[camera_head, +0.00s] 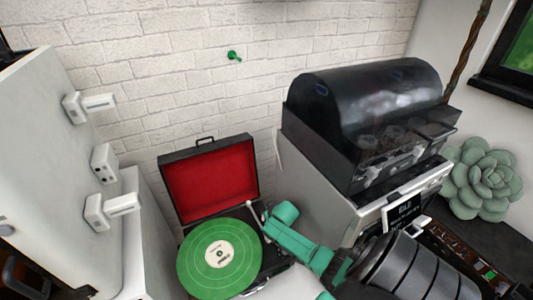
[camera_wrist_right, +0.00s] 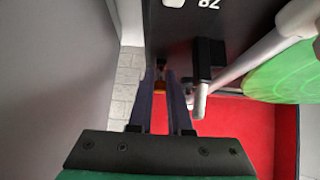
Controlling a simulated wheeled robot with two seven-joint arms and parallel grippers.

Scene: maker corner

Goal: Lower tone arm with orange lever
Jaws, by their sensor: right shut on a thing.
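The record player stands open, with its red-lined lid (camera_head: 210,182) raised and a green record (camera_head: 195,265) lying on it. The record's edge also shows in the right wrist view (camera_wrist_right: 290,75). The pale tone arm (camera_wrist_right: 235,68) runs beside the record in the wrist view; I cannot tell if it touches the disc. A small bit of the orange lever (camera_wrist_right: 160,90) shows between my right fingertips. My right gripper (camera_wrist_right: 160,98) is shut on it, and the fingers hide most of it. In the head view, my teal right arm reaches over the player's right side. My left gripper is not in view.
A black-domed machine (camera_head: 365,110) on a pale base stands close right of the player. A white cabinet (camera_head: 50,150) with handles is at the left. A succulent (camera_head: 485,180) sits at the far right. A green peg (camera_head: 234,56) is on the brick wall.

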